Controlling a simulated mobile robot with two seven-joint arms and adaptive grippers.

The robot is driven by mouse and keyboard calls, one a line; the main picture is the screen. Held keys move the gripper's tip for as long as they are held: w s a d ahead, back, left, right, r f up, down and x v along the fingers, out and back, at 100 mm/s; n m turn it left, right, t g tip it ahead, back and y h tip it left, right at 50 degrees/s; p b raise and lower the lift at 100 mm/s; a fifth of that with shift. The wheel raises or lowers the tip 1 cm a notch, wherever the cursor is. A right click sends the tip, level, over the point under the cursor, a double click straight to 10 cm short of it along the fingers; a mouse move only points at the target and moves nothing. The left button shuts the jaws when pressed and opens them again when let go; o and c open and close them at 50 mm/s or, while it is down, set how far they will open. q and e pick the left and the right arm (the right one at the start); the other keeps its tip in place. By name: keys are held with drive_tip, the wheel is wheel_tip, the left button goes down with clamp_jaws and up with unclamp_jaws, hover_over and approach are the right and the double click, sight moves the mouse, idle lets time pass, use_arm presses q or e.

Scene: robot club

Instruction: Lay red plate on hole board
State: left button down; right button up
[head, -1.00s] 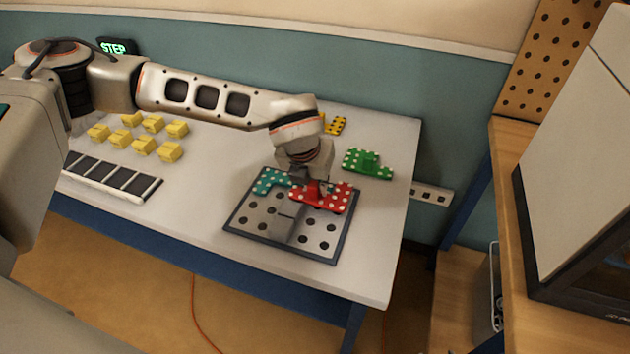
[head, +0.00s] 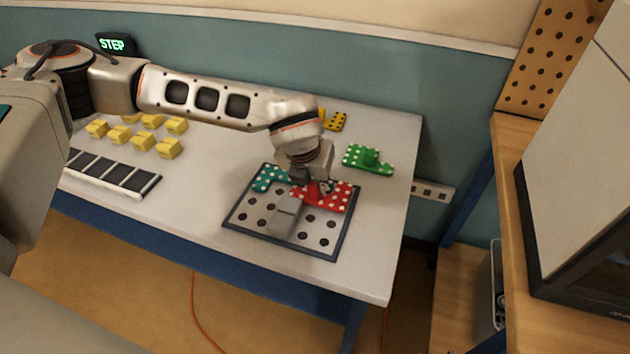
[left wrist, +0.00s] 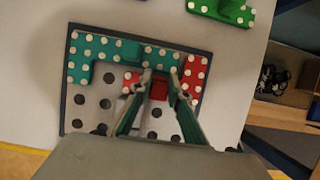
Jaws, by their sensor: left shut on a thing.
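The red plate (head: 338,198), with white dots and a red grip, is level over the back right part of the hole board (head: 249,226). I cannot tell whether it touches the board. My left gripper (head: 314,187) points down and is shut on the plate's grip. In the left wrist view the gripper (left wrist: 159,78) has its fingers on both sides of the red grip (left wrist: 158,91), with the red plate (left wrist: 194,76) partly hidden behind them. The teal plate (head: 268,178) lies at the board's back left, beside the red one. My right gripper is out of view.
A green plate (head: 376,165) and a yellow plate (head: 336,122) lie behind the board. Several yellow blocks (head: 143,142) and a dark segmented strip (head: 112,175) are to the left. The table's front right is clear. A wooden shelf unit (head: 512,200) stands right.

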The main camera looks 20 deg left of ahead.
use_arm(q)
drive_tip(key=shift+f, duration=0.3)
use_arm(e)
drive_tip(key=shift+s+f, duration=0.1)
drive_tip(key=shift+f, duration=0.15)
use_arm(q)
drive_tip(key=c, duration=1.8)
unclamp_jaws()
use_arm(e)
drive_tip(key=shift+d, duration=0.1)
use_arm(q)
drive_tip(key=v, duration=1.2)
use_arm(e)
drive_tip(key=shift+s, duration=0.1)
